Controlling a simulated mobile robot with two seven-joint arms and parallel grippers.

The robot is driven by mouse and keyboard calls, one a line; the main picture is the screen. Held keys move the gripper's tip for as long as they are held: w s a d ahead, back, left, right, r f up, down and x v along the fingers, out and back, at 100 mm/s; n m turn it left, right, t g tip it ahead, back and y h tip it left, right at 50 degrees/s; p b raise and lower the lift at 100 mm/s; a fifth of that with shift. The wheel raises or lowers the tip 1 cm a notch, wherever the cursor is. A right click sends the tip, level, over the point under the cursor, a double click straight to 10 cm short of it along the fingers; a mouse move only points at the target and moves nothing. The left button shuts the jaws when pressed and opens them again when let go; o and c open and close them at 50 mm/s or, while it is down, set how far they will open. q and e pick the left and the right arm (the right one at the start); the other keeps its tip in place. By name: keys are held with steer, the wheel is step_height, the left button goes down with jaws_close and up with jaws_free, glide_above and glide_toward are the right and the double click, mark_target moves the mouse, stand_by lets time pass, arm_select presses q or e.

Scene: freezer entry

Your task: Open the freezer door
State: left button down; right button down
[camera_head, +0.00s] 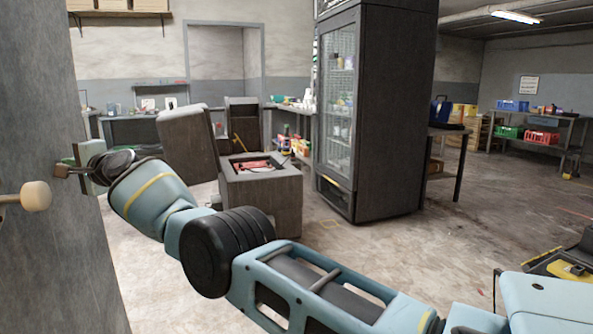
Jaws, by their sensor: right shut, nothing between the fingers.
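A tall grey slab, which looks like the freezer door (35,110), fills the left edge of the view. A pale rounded knob on a metal stem (35,197) sticks out at its left. My right arm reaches across from the lower right. My right gripper (63,171) is shut and empty at the slab's right edge, a little above and right of the knob. I cannot tell whether it touches the slab. My left gripper is not in view.
A tall dark cabinet with a glass door (385,110) stands in the middle. A dark table (450,135) and shelves with crates (535,125) are at the right. The concrete floor (440,230) is mostly clear.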

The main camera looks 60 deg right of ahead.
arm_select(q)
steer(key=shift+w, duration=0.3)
arm_select(e)
steer(key=shift+w+a, duration=0.1)
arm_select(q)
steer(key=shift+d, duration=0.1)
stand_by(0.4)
